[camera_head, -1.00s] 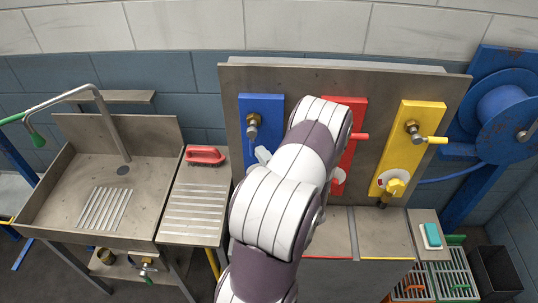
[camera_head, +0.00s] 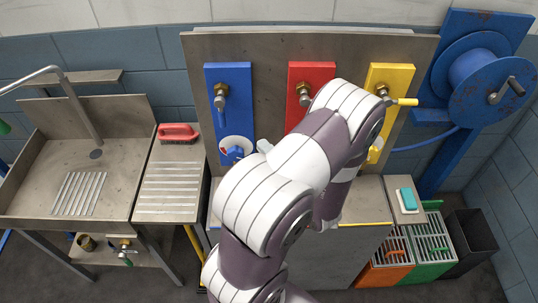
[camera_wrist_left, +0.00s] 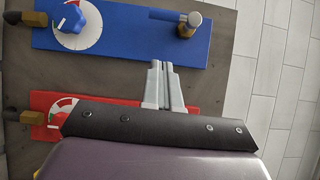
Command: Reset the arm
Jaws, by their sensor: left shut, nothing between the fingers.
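My left arm rises from the bottom middle of the head view and bends in front of the valve board. The fingertips of my left gripper (camera_head: 264,146) show beside the arm, between the blue panel (camera_head: 228,82) and the red panel (camera_head: 311,74). In the wrist view the two grey fingers (camera_wrist_left: 162,85) are together with nothing between them, and their tips appear near the lower edge of the blue panel. The blue dial knob (camera_head: 236,152) is apart from the fingers. My arm hides the lower red panel and part of the yellow panel (camera_head: 388,75). My right gripper is not in view.
A metal sink (camera_head: 62,150) and a drain board with a red brush (camera_head: 178,133) stand at left. A blue hose reel (camera_head: 485,80) is at right. Orange and green crates (camera_head: 432,238) and a black bin (camera_head: 470,240) stand on the floor at lower right.

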